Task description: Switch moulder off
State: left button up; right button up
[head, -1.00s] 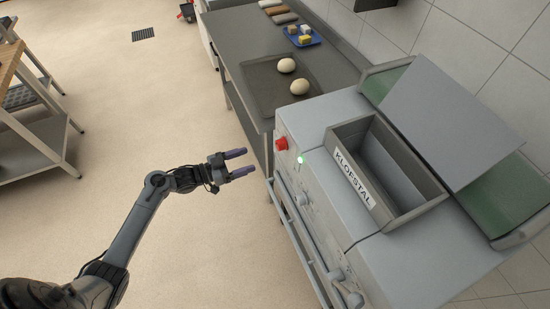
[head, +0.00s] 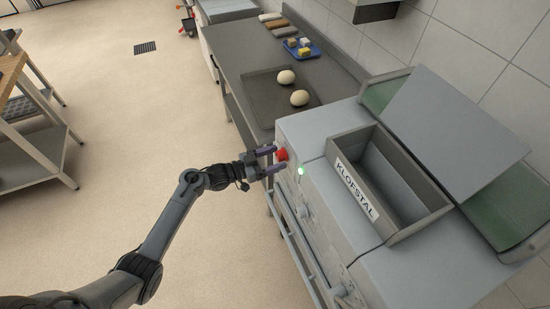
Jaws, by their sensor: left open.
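The moulder (head: 320,150) is a grey machine on the right, with an open hopper marked KLOFSTAL (head: 356,190) on top. A red button (head: 282,154) sits at its near-left upper corner. A small green lamp (head: 301,170) beside it is lit. My left gripper (head: 272,160) is open and empty, its fingertips right at the red button, one finger above it and one below in the picture. I cannot tell whether the fingers touch the button. My right gripper is not in view.
A grey counter (head: 240,62) behind the moulder holds a dark tray (head: 261,92) with two dough balls and a blue tray (head: 313,51). A shelf rack (head: 35,150) stands at the left. The floor between is clear.

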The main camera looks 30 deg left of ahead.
pick_arm(q)
jog(key=shift+w+d, duration=0.15)
jog(key=shift+w, duration=0.05)
jog(key=shift+c, duration=0.3)
jog(key=c, duration=1)
